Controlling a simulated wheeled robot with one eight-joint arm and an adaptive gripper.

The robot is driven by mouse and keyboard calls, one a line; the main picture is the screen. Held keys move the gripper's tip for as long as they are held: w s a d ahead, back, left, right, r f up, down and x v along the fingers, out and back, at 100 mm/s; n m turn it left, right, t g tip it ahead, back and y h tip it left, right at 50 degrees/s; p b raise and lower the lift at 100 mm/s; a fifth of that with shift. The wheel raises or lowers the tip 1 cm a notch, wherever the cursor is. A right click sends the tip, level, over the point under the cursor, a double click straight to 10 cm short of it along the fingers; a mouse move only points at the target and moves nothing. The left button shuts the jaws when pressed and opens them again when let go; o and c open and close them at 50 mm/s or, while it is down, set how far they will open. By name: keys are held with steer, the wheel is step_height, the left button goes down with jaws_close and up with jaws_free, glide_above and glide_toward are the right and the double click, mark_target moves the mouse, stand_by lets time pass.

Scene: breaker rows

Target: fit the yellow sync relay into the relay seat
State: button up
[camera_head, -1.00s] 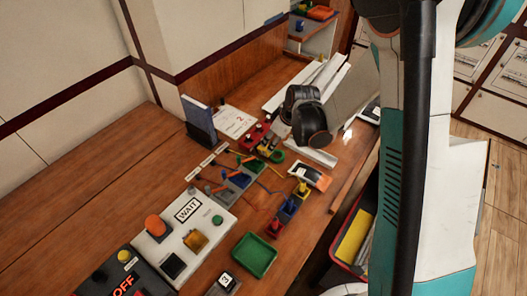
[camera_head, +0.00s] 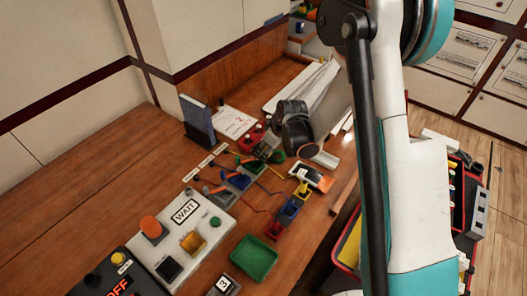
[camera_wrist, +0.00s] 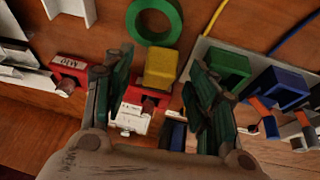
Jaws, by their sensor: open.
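A yellow block (camera_wrist: 161,67), which looks like the sync relay, stands on or against a red piece (camera_wrist: 150,97) in the wrist view. My gripper (camera_wrist: 158,95) is open, with one dark green finger on each side of the picture and the yellow block a little beyond, between them. I cannot tell whether a finger touches it. In the head view my gripper (camera_head: 266,150) is low over the bench by the green ring, and mostly hides the block. The white WAIT panel (camera_head: 215,222) has a dark square recess (camera_head: 170,267); I cannot tell if this is the relay seat.
A green ring (camera_wrist: 154,20) lies beyond the block. A red block marked OLD (camera_wrist: 68,70) is left, and a rack with green (camera_wrist: 228,68) and blue (camera_wrist: 281,88) modules is right. A green tray (camera_head: 255,257) and a blue upright binder (camera_head: 198,122) stand on the bench.

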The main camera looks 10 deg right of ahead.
jaws_close()
steer(key=shift+r, duration=0.1)
